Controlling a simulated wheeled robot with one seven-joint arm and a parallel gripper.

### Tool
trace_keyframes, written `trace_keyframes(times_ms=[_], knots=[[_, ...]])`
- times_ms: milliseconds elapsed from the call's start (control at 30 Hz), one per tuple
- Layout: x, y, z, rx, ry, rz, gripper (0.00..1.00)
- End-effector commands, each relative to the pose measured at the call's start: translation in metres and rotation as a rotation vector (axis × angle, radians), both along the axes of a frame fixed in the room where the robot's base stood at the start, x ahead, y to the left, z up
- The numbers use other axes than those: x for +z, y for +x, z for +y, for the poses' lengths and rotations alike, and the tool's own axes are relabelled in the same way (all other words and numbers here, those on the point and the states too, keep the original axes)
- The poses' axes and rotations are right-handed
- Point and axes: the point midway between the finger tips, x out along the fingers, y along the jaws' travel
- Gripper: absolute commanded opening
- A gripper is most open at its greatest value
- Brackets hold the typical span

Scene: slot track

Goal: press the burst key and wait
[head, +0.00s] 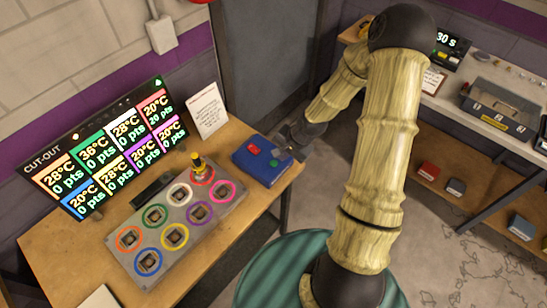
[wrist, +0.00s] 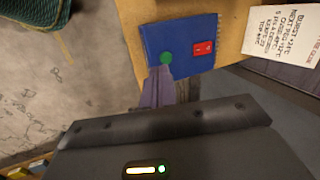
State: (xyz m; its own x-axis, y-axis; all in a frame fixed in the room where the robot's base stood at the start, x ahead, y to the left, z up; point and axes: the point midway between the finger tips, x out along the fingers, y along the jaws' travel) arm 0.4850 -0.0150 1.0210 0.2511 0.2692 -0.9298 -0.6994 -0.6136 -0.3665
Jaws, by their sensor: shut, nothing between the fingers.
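A blue box (head: 262,172) with a red key and a green round button lies at the right end of the wooden table. In the wrist view the blue box (wrist: 180,35) shows the green button (wrist: 166,57) and the red key (wrist: 203,48) beside it. I cannot read which one is the burst key. My gripper (wrist: 161,72) is shut and empty. Its fingertips are at the box's near edge, right by the green button; I cannot tell whether they touch it.
A lit cut-out display (head: 110,147) and a printed card (head: 208,110) stand behind.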

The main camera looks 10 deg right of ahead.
Motion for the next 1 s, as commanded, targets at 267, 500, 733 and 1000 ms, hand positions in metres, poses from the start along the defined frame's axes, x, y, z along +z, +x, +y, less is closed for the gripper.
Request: trace_keyframes(times_ms=[267,500,733,1000], knots=[[-0.012,0.042,0.007,-0.385,0.37,0.008,0.0],[-0.012,0.064,0.006,-0.565,0.557,0.009,0.0],[-0.013,0.065,0.006,-0.572,0.564,0.009,0.0],[-0.021,0.064,0.006,-0.571,0.561,0.009,0.0]])
